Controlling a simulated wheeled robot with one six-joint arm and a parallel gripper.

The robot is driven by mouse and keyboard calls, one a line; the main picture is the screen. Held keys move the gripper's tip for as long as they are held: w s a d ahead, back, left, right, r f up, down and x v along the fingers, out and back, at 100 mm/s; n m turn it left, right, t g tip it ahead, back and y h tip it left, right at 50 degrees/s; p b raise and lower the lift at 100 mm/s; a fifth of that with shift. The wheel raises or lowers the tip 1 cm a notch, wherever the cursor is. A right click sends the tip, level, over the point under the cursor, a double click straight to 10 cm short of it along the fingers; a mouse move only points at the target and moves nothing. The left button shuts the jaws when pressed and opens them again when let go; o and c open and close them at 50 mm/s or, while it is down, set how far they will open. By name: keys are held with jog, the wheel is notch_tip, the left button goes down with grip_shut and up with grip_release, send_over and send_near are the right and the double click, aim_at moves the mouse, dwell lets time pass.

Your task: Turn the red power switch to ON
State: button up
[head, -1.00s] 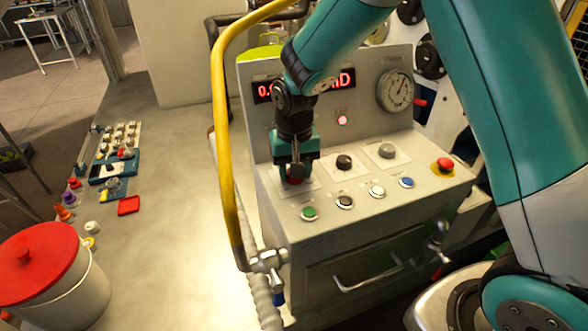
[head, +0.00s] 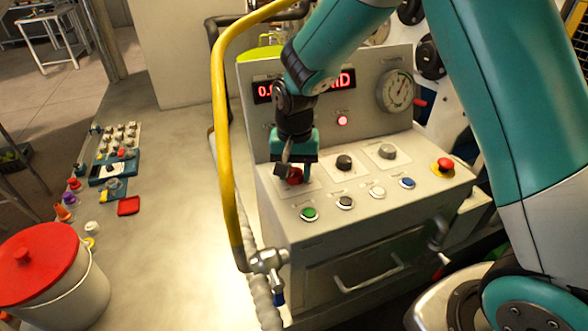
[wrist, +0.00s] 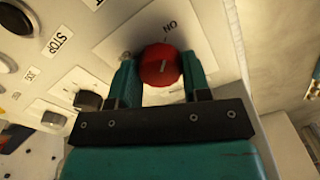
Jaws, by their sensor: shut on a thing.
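The red power switch (head: 296,176) is a round knob at the left of the sloped panel's upper row. It also shows in the wrist view as a red knob (wrist: 160,66) with a short pale line on its face. The line points roughly toward the ON label (wrist: 169,29) on the white plate around it. My gripper (head: 290,172) points down over the switch. In the wrist view its teal fingers (wrist: 161,75) stand on either side of the knob, shut on it. Part of the plate is hidden by the fingers.
A black knob (head: 344,162) and a grey knob (head: 387,151) sit to the right. Green (head: 309,214) and blue (head: 407,183) buttons stand in the front row, with a red emergency button (head: 445,164) at far right.

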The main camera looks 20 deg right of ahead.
aim_at(294, 172)
jog(key=o, duration=0.9)
notch_tip(294, 172, up, 18)
jog(key=b, duration=0.2)
jog(key=shift+f+b, duration=0.25)
jog(key=shift+b, duration=0.1)
jog(key=s+a+f+n+y, duration=0.1)
jog(key=s+n, duration=0.3)
jog(key=s, duration=0.4)
jog(key=s+a+f+n+y, duration=0.1)
jog(key=s+n, duration=0.3)
jog(key=s, duration=0.4)
jog(key=s+a+f+n+y, duration=0.1)
jog(key=s+a+n+y, duration=0.1)
jog(key=s, duration=0.6)
jog(key=shift+s+a+f+n, duration=0.3)
jog(key=shift+s+f+n, duration=0.05)
jog(key=shift+n, duration=0.55)
